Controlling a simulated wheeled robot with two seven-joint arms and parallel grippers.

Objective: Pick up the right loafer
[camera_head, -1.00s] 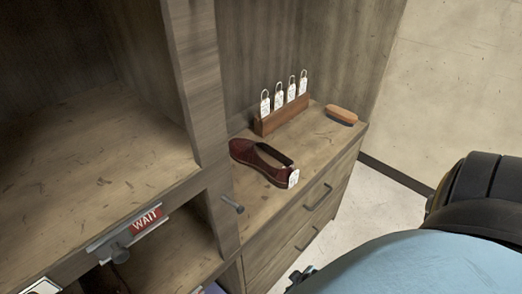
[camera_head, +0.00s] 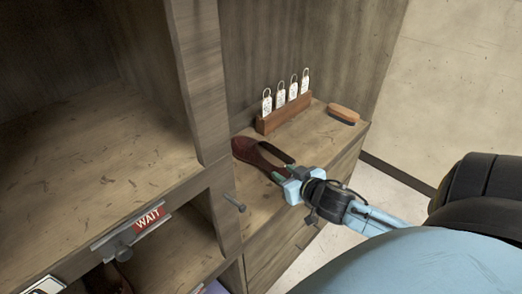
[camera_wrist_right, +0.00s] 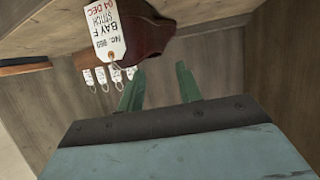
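A dark red loafer (camera_head: 250,153) lies on the wooden drawer-cabinet top in the head view. My right gripper (camera_head: 284,174) is at its near right end and hides part of that end. In the right wrist view the loafer (camera_wrist_right: 148,30) is at the top, with a white paper tag (camera_wrist_right: 105,32) reading "BAY F STITCH". The green fingers of my right gripper (camera_wrist_right: 159,88) are spread apart with nothing between them, just short of the loafer. My left gripper is not in view.
A wooden rack (camera_head: 284,118) with several white tags stands behind the loafer. A brush (camera_head: 343,115) lies at the back right. A red WAIT sign (camera_head: 148,219) is on the shelf edge.

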